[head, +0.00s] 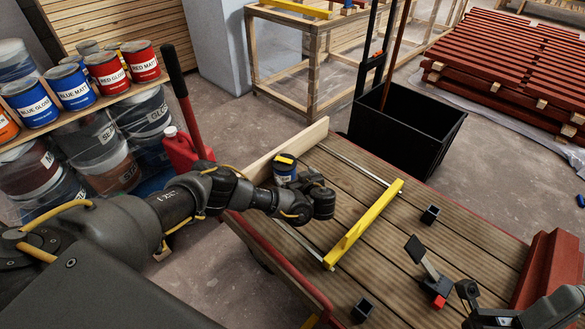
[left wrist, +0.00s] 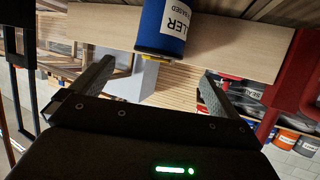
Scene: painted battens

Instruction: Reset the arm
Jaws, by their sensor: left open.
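My left arm reaches in from the left in the head view, its wrist over the left part of the cart's plank deck (head: 390,235). My left gripper (left wrist: 153,75) is open in the left wrist view, with nothing between its fingers. A blue can labelled as filler (left wrist: 165,28) shows just beyond the fingertips; the same can (head: 285,170), with a yellow mark on top, is beside my left wrist in the head view. My right arm (head: 550,305) shows only partly at the lower right; its jaws are not clear.
A black bin (head: 410,135) stands behind. Paint cans (head: 105,72) fill a shelf at left; red battens (head: 510,60) are stacked at back right.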

